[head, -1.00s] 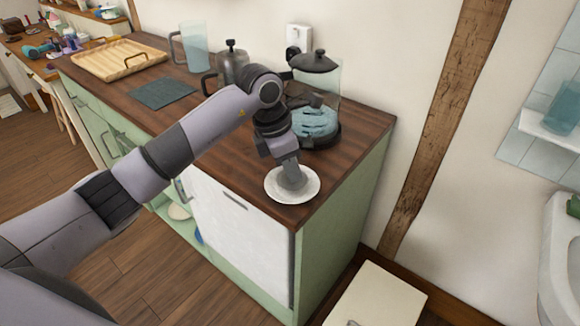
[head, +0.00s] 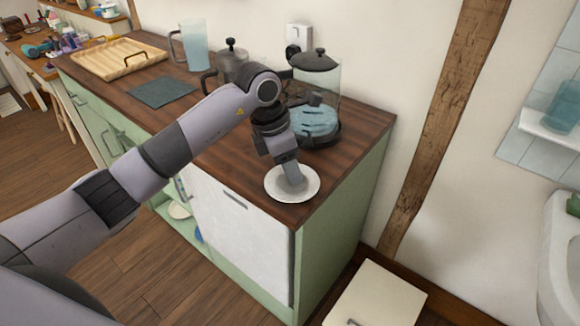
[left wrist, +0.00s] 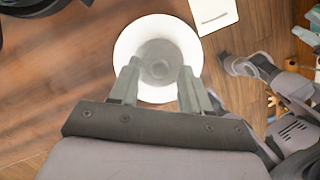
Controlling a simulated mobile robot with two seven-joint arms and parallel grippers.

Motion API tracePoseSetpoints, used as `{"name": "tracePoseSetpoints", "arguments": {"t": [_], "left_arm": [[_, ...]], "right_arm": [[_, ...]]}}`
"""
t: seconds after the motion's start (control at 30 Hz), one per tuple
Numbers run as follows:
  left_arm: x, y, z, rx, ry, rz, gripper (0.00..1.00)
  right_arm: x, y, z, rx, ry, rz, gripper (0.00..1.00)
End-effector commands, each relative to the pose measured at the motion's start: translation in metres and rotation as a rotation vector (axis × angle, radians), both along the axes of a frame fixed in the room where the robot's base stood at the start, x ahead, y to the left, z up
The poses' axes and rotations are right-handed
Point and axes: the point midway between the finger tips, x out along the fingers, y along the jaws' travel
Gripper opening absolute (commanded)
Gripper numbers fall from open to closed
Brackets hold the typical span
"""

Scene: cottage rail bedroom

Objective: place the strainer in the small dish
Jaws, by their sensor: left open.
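The small dish (head: 273,188) is white and round and lies near the front right corner of the wooden counter. It also fills the upper middle of the left wrist view (left wrist: 125,42). A greyish, see-through round thing, apparently the strainer (left wrist: 158,64), sits in the middle of the dish. In the head view it is mostly hidden behind the fingers. My left gripper (head: 291,177) points down over the dish. In the left wrist view its two fingers (left wrist: 158,82) are apart, one on either side of the strainer. Whether they touch it I cannot tell. My right gripper is not in view.
A glass jar with a dark lid (head: 316,82) stands just behind the gripper. A dark lidded pot (head: 232,64), a blue pitcher (head: 195,45), a dark slate mat (head: 162,92) and a wooden tray (head: 118,62) are further left. The counter's front and right edges are close to the dish.

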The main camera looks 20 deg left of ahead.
Motion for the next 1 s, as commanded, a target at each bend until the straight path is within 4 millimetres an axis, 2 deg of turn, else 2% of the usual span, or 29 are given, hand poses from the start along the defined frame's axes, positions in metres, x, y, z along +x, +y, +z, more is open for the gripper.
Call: {"name": "tracePoseSetpoints", "arguments": {"t": [0.3,0.5,0.7,1.0], "left_arm": [[-0.010,0.016,0.067,0.001,-0.007,0.001,0.47],[-0.015,0.022,0.096,0.001,-0.004,0.001,0.47],[-0.017,0.024,0.106,0.000,-0.002,0.001,0.47],[-0.017,0.024,0.106,0.000,-0.002,0.001,0.47]], "right_arm": [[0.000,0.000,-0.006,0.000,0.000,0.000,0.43],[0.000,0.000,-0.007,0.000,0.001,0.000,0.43],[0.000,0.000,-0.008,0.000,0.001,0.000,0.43],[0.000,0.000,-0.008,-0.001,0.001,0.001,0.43]]}}
